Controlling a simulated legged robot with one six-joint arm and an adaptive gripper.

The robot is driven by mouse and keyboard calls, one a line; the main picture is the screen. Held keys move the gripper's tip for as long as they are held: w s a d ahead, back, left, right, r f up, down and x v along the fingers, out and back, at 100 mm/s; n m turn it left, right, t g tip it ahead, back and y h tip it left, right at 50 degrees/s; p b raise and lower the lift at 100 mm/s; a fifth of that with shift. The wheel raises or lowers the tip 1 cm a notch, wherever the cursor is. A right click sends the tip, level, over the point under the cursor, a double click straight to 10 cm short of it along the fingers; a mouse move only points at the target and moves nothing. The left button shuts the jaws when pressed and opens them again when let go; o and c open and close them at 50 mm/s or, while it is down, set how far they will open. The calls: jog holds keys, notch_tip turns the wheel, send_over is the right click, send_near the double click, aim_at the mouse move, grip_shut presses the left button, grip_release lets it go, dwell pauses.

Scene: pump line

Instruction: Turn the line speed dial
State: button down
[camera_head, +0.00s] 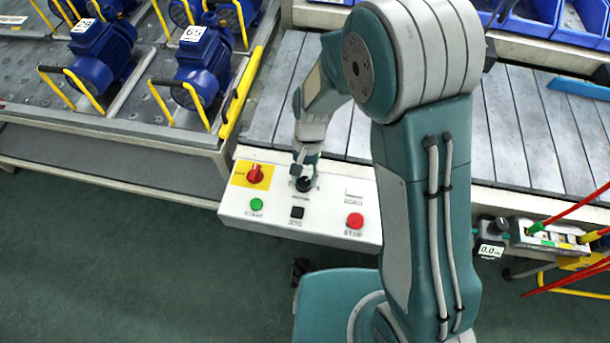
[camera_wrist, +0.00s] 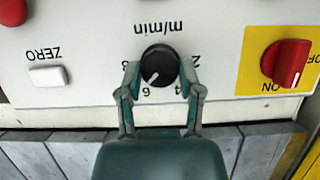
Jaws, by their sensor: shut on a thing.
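The line speed dial (camera_wrist: 159,66) is a black round knob with a white pointer line on a white control panel (camera_wrist: 205,25). Printed around it are "m/min" and the numbers 2, 4, 6 and one partly hidden mark. The wrist view shows these upside down. My gripper (camera_wrist: 160,75) has one finger on each side of the dial and is shut on it. The pointer aims toward the lower left of the wrist view, near the 6. In the head view the dial (camera_head: 304,184) is partly covered by my gripper, which comes down from above.
A red rotary switch on a yellow plate (camera_head: 256,174) sits left of the dial in the head view. A green button (camera_head: 257,204), a black button (camera_head: 297,212), a red stop button (camera_head: 355,221) and a white ZERO button (camera_wrist: 48,76) are close by. Blue pumps (camera_head: 203,60) stand at left.

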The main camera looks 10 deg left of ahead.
jog(key=shift+a+n+h, duration=0.15)
jog(key=shift+n+h, duration=0.35)
jog(key=shift+n, duration=1.2)
jog(key=shift+c, duration=1.3)
grip_release()
jog(key=shift+a, duration=0.1)
jog(key=v, duration=1.2)
jog(key=shift+a, duration=0.15)
